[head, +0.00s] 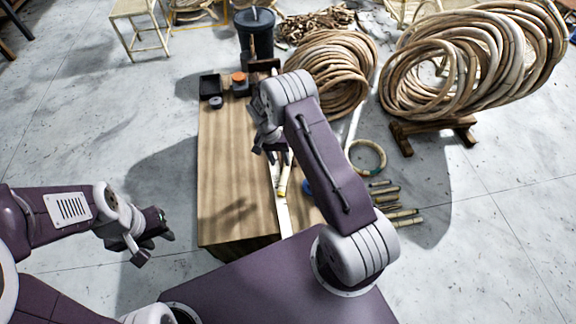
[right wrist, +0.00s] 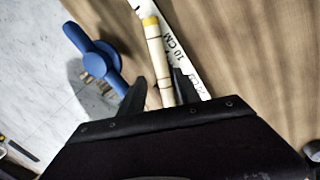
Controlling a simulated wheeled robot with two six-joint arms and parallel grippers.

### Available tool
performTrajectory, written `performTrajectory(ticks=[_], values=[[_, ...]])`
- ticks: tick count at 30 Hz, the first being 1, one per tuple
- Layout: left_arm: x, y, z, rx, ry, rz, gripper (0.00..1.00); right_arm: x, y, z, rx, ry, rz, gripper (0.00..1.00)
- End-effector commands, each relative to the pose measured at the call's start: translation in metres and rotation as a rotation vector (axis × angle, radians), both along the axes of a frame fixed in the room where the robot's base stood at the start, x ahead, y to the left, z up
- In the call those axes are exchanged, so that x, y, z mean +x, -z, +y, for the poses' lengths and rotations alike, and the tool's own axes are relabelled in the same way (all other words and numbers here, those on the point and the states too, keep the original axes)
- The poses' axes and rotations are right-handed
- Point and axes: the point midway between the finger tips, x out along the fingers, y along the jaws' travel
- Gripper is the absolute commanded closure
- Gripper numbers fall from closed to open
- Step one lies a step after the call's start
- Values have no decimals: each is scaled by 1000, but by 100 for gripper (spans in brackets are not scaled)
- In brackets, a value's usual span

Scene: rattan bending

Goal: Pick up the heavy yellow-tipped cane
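The pale cane with a yellow band near its tip (right wrist: 155,48) lies on the wooden table (head: 228,185), beside a white ruler marked in cm (right wrist: 180,50). In the head view the cane (head: 284,178) shows partly below my right gripper (head: 278,156). In the right wrist view my right gripper (right wrist: 160,92) is open. The cane runs between its two fingers, closer to the right finger, with a gap on the left. My left gripper (head: 156,247) is open and empty, left of the table over the floor.
A blue tool (right wrist: 98,55) lies by the table edge, left of the cane. Short canes (head: 388,195) and a ring (head: 368,157) lie to the right. Rattan coils (head: 330,72) and a black bucket (head: 257,32) stand behind. The table's left part is clear.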

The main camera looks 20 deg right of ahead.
Motion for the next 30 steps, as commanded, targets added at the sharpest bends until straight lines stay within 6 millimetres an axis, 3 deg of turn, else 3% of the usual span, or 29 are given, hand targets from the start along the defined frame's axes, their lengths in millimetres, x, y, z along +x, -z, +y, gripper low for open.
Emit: performTrajectory(ticks=[6,13,20,26,27,30], values=[[0,14,0,0,0,0,64,-4,34,-4,0,0,2,61],[0,18,0,0,0,0,64,-7,45,-5,0,0,2,61],[0,35,0,0,0,0,64,-14,85,-9,0,1,2,61],[0,34,0,0,0,0,64,-14,87,-10,0,1,0,61],[0,34,0,0,0,0,64,-14,87,-10,0,1,0,64],[0,34,0,0,0,0,64,-14,87,-10,0,0,0,92]])
